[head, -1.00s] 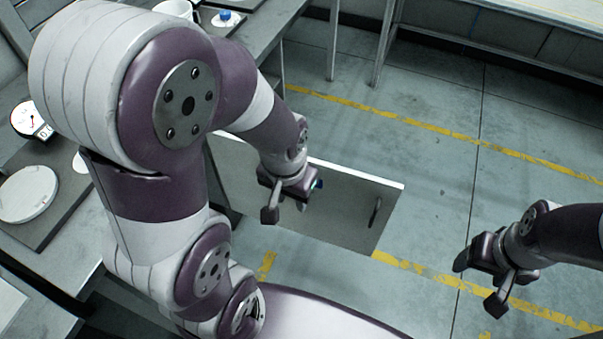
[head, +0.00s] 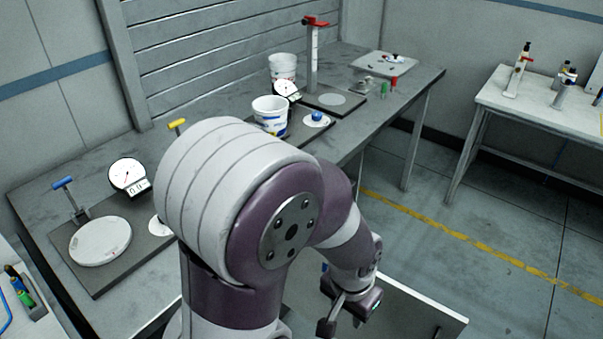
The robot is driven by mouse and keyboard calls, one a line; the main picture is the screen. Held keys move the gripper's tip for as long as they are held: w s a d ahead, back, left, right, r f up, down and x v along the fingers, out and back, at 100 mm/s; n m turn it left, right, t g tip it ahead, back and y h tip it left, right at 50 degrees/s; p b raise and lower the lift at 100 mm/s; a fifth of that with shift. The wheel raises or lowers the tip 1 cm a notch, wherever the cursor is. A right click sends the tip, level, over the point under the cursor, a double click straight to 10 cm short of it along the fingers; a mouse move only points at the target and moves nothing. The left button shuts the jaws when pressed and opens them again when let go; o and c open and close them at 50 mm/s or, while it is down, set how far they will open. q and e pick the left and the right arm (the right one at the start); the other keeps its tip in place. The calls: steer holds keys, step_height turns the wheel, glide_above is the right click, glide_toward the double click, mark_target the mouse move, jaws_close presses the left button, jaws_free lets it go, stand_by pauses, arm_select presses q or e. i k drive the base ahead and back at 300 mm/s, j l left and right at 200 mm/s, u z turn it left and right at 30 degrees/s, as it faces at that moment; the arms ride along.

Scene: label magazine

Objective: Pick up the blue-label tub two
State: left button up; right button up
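A white tub (head: 268,106) with a blue mark low on its side stands upright on the bench in the head view, just beyond my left arm's shoulder. A second white tub (head: 283,66) stands behind it, with a reddish mark; its lower part is partly hidden by a dial. I cannot read a number on either tub. My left gripper (head: 343,320) hangs low in front of the bench, well apart from both tubs. Its fingers look spread and empty. My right gripper is out of the picture.
The long bench (head: 410,82) carries dial gauges (head: 128,174), a round plate (head: 100,241), a red-topped post (head: 312,58) and small coloured pieces. A side table (head: 500,100) holds bottles. The floor between is clear.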

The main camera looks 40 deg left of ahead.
mark_target(271, 118)
steer(key=u, duration=1.6)
steer(key=z, duration=0.35)
steer(key=l+z, duration=0.15)
steer(key=z, duration=0.6)
steer(key=i+l+z, duration=0.45)
steer(key=i+l, duration=0.15)
steer(key=l, duration=0.4)
steer(key=i+l+z, duration=0.45)
steer(key=i+l, duration=0.25)
steer(key=i+u, duration=0.4)
steer(key=i+l+u, duration=0.2)
steer(key=i+u, duration=0.25)
steer(key=i+l+u, duration=0.4)
steer(key=i+j+u, duration=0.25)
steer(key=u, duration=0.2)
steer(key=i+j+u, duration=0.15)
steer(key=u, duration=0.3)
steer(key=i+u, duration=0.7)
steer(key=u, duration=0.2)
steer(key=i+l+u, duration=0.15)
steer(key=i+u, duration=0.15)
steer(key=u, duration=0.15)
